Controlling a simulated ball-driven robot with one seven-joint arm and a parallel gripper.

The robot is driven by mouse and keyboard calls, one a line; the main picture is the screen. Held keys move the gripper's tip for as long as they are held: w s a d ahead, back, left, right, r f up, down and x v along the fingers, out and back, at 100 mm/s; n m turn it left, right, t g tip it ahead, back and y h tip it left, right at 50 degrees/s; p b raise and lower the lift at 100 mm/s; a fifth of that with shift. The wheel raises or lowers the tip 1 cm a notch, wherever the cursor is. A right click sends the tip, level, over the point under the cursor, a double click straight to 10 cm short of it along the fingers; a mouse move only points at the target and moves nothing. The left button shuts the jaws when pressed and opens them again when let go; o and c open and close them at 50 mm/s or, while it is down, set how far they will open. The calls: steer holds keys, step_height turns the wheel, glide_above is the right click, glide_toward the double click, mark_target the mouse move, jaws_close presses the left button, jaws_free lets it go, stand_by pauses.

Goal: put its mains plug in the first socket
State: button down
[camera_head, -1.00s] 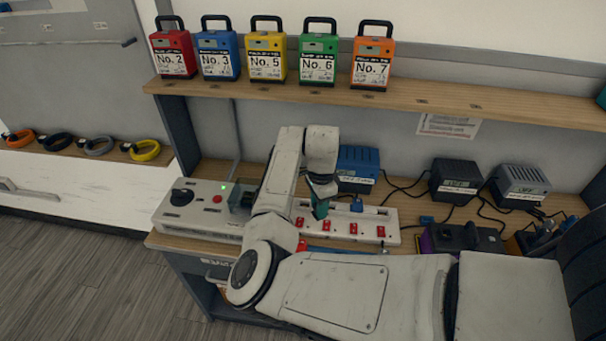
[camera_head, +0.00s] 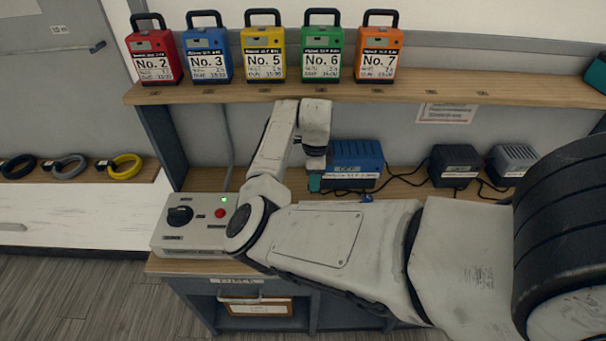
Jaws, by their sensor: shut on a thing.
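My gripper (camera_head: 315,184) shows only as a small teal part below the white wrist, at the front left of the blue charger (camera_head: 358,165). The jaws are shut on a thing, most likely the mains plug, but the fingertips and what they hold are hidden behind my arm. The socket strip is also hidden behind my arm, so I cannot tell how the plug stands to the first socket. A small blue plug (camera_head: 367,197) shows just above my forearm, right of the gripper.
A grey control box (camera_head: 190,225) with a black knob, red button and lit green lamp stands left on the bench. Two grey chargers (camera_head: 455,165) (camera_head: 513,160) with black cables stand right. Numbered battery packs (camera_head: 265,55) line the shelf (camera_head: 440,88) above.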

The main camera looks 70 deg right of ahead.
steer(key=shift+f+b, duration=2.9)
steer(key=shift+f, duration=0.6)
steer(key=shift+w, duration=0.1)
steer(key=shift+w+h, duration=0.1)
steer(key=shift+h, duration=0.3)
steer(key=shift+d, duration=0.1)
steer(key=shift+p, duration=0.35)
steer(key=shift+f+b, duration=0.65)
steer(key=shift+f, duration=0.3)
steer(key=c, duration=0.7)
jaws_free()
steer(key=shift+c, duration=0.2)
